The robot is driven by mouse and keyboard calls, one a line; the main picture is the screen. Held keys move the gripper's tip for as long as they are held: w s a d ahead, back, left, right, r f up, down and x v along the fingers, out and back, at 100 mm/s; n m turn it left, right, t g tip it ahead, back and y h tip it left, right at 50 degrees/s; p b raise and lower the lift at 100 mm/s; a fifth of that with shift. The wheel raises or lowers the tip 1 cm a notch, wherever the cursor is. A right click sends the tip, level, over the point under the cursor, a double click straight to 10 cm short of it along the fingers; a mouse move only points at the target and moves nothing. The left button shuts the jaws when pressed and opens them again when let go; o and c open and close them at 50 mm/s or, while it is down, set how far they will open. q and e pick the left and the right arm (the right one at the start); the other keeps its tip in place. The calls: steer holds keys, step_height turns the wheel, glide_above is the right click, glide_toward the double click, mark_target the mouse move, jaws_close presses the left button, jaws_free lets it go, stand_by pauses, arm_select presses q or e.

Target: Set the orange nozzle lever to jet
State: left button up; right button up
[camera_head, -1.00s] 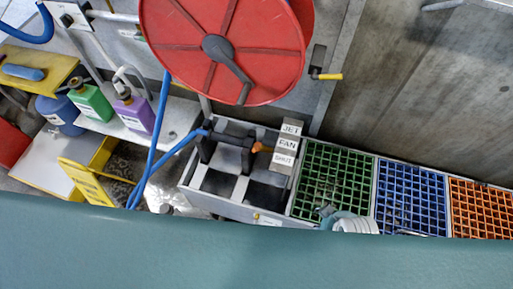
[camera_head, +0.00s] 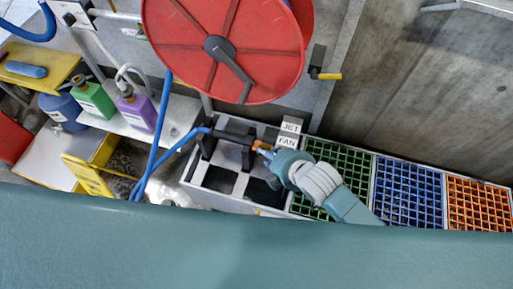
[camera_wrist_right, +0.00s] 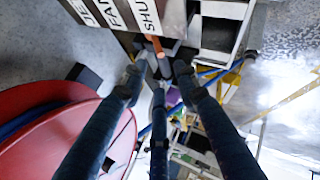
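The orange nozzle lever (camera_head: 259,145) sticks out from the dark nozzle (camera_head: 234,139), beside the label block with JET (camera_head: 290,126) and FAN (camera_head: 287,141). In the head view it points roughly towards FAN. My right gripper (camera_head: 265,153) hides the SHUT label there. In the right wrist view, SHUT (camera_wrist_right: 150,15) shows and the orange lever (camera_wrist_right: 156,45) lies just beyond the gap between the fingertips. My right gripper (camera_wrist_right: 158,72) is open, fingers spread, with a gap to either side of the lever. Contact cannot be told. My left gripper is not in view.
A red hose reel (camera_head: 180,50) hangs above the nozzle, and a blue hose (camera_head: 165,110) runs to it. Green (camera_head: 355,165), blue (camera_head: 408,195) and orange (camera_head: 480,208) grates lie to the right. Bottles and a yellow sign (camera_head: 85,178) stand left.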

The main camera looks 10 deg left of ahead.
mark_target(257, 146)
steer(key=x, duration=1)
steer(key=shift+a, duration=0.2)
steer(key=shift+w+f, duration=0.1)
steer(key=shift+w, duration=0.05)
jaws_close()
